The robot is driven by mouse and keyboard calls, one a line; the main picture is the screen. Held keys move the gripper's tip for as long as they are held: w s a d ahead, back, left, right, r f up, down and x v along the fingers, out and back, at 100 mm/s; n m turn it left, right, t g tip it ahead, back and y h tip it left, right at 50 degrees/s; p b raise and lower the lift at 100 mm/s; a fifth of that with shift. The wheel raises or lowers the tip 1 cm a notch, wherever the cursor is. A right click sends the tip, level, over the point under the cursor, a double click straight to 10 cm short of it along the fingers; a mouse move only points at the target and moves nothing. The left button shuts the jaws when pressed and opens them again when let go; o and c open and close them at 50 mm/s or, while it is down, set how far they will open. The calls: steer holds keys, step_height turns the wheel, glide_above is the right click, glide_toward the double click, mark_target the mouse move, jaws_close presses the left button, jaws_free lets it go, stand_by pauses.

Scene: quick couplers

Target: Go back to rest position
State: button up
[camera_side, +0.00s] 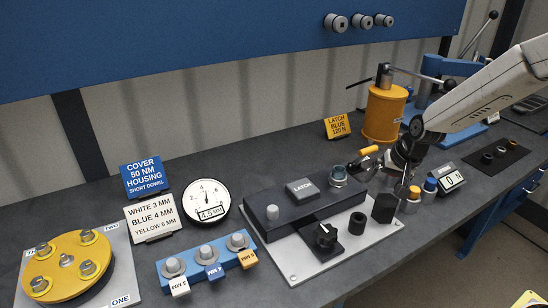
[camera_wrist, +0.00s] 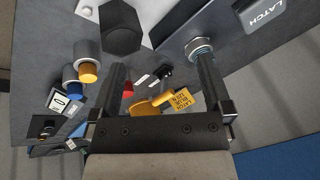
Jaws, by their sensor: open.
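My gripper (camera_side: 384,176) is at the right of the bench in the side view, above and behind the grey base plate (camera_side: 297,262). In the wrist view its two black fingers stand wide apart, and the gap between the fingertips (camera_wrist: 162,70) is empty. A round metal coupler (camera_wrist: 201,48) shows near the tip of one finger in the wrist view. It sits on the dark latch block (camera_side: 262,205), and in the side view the coupler (camera_side: 338,176) is left of my gripper. I cannot tell the exact distance between them.
A black hexagonal post (camera_side: 384,208) stands just below my gripper. A yellow cylinder (camera_side: 384,113) with a lever is behind it. Small capped cylinders (camera_side: 430,188) and a digital display (camera_side: 450,179) are close on the right. The left holds a yellow disc (camera_side: 67,262), signs and a dial.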

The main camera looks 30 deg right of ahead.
steer(key=s+a+n, duration=0.2)
steer(key=s+n, duration=0.1)
steer(key=s, duration=0.4)
steer(key=s+a+n+g, duration=0.1)
steer(key=s+a+n, duration=0.2)
steer(key=s, duration=0.4)
steer(key=shift+a+f+n, duration=0.2)
steer(key=shift+f+n, duration=0.05)
steer(key=shift+n, duration=0.55)
